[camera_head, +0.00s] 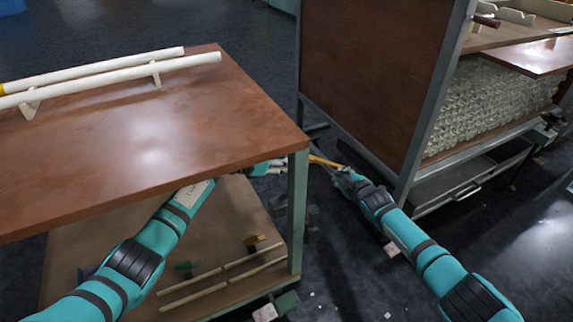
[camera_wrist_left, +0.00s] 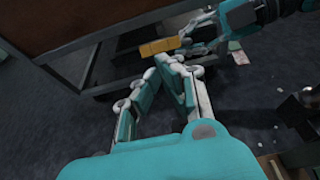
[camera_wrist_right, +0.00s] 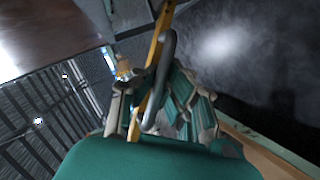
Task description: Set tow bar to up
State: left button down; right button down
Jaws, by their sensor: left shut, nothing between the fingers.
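The tow bar shows in the head view as a short yellow bar (camera_head: 324,161) at the foot of the wood-panelled cart. In the right wrist view the yellow bar (camera_wrist_right: 157,48) runs lengthwise, with a grey loop beside it. My right gripper (camera_head: 343,174) is at the bar; in its wrist view its fingers (camera_wrist_right: 147,92) lie on either side of the bar and loop. Whether they grip it is unclear. My left gripper (camera_head: 268,167) is shut and empty, partly hidden by the table corner. In the left wrist view its fingertips (camera_wrist_left: 168,62) are just short of the yellow bar (camera_wrist_left: 160,46).
A brown-topped table (camera_head: 150,125) with long white tubes (camera_head: 110,75) stands at left, its green leg (camera_head: 297,215) near my left gripper. The cart (camera_head: 375,75) holds stacked glass tubing (camera_head: 490,105). Dark floor (camera_head: 345,265) is open between them.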

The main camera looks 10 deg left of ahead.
jog(key=c, duration=1.4)
grip_release()
jog(key=shift+d, duration=0.3)
jog(key=shift+a, duration=0.15)
jog(key=shift+s, duration=0.1)
